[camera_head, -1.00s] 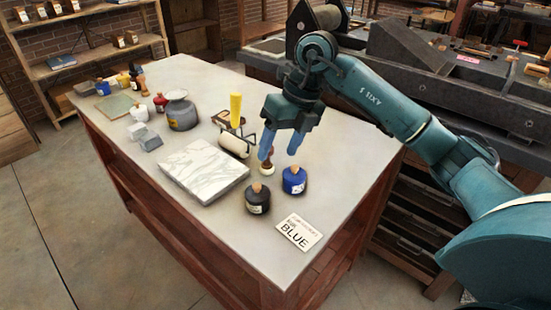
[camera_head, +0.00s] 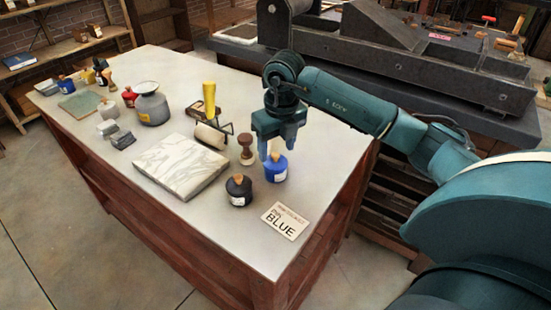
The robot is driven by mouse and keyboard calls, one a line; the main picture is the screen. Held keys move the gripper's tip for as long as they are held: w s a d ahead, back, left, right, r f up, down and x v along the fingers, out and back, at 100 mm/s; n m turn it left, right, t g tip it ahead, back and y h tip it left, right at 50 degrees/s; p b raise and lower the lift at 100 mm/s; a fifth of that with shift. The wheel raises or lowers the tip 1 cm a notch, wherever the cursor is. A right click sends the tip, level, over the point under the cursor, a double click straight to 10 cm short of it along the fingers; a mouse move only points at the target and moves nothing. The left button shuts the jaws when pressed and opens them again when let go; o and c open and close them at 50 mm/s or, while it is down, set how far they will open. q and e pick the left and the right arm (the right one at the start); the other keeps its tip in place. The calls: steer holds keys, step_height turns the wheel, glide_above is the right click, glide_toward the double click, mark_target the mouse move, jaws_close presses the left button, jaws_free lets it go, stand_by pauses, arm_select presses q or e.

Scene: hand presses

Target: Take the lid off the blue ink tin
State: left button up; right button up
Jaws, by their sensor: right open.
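The blue ink tin (camera_head: 275,174) stands upright near the right edge of the table, with a tan knob (camera_head: 274,155) on top of its lid. I cannot tell whether the fingers touch the lid. A black ink tin (camera_head: 238,194) with a similar tan knob stands to the front left of the blue one. My left gripper is not in view.
A wooden-handled tool (camera_head: 246,150) stands left of the blue tin. A yellow-handled roller (camera_head: 210,130), a marbled slab (camera_head: 181,166) and a grey pot (camera_head: 151,105) are further left. A card (camera_head: 285,220) reading BLUE lies at the front. A dark press (camera_head: 410,55) stands behind.

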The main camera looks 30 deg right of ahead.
mark_target(276, 158)
step_height(276, 158, down, 2)
steer(key=shift+w+f, duration=0.15)
jaws_close()
stand_by(0.6)
